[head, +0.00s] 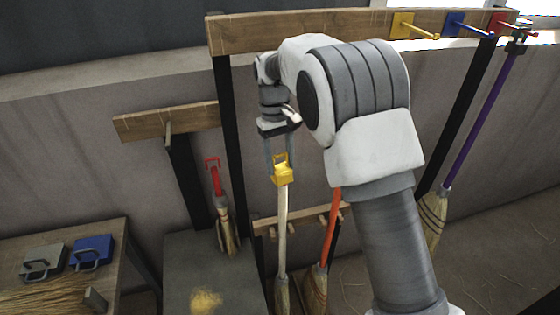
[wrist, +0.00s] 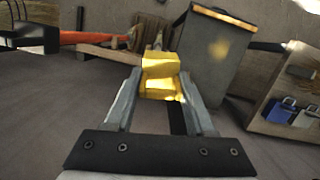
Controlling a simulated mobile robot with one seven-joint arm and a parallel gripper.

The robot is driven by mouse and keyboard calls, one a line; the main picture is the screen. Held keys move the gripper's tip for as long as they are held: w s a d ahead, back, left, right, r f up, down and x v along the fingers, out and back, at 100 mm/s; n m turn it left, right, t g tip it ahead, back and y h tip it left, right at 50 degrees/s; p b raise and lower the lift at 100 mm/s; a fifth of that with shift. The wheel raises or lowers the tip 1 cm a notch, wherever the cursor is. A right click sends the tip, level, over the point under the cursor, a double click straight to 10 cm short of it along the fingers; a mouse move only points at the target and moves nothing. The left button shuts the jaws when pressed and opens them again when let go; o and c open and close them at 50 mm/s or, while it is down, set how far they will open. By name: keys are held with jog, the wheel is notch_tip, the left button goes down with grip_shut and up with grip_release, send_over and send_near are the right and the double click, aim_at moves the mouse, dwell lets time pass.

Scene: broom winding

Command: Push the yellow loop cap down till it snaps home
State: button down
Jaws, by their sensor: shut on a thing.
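The yellow loop cap (head: 282,177) sits at the top end of a pale broom handle (head: 282,230), its loop upward. Whether it is fully down on the handle cannot be told. My gripper (head: 279,156) comes from above, its fingers pointing down and shut on the cap. In the wrist view the cap (wrist: 160,66) lies between the fingertips of my gripper (wrist: 161,78), and the handle is mostly hidden behind it.
An orange-handled broom (head: 330,240) stands just right, by a low pegged rail (head: 265,222). Blue (head: 91,250) and grey (head: 42,262) blocks lie on a bench. A purple-handled broom (head: 480,125) hangs right.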

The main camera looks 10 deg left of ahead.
aim_at(279, 154)
jog(key=shift+s+f, duration=0.15)
jog(key=shift+f, duration=0.6)
dwell(0.6)
grip_release()
jog(key=shift+r, duration=0.1)
dwell(0.3)
jog(key=r+p, duration=0.2)
jog(key=w+r+p, duration=0.1)
jog(key=r+p, duration=0.1)
jog(key=r, duration=0.1)
jog(key=a+r+p, duration=0.1)
jog(key=r+p, duration=0.1)
jog(key=p, duration=0.1)
jog(key=shift+w+r, duration=0.2)
jog(key=shift+r, duration=0.2)
jog(key=shift+w+r, duration=0.2)
jog(key=shift+r, duration=0.85)
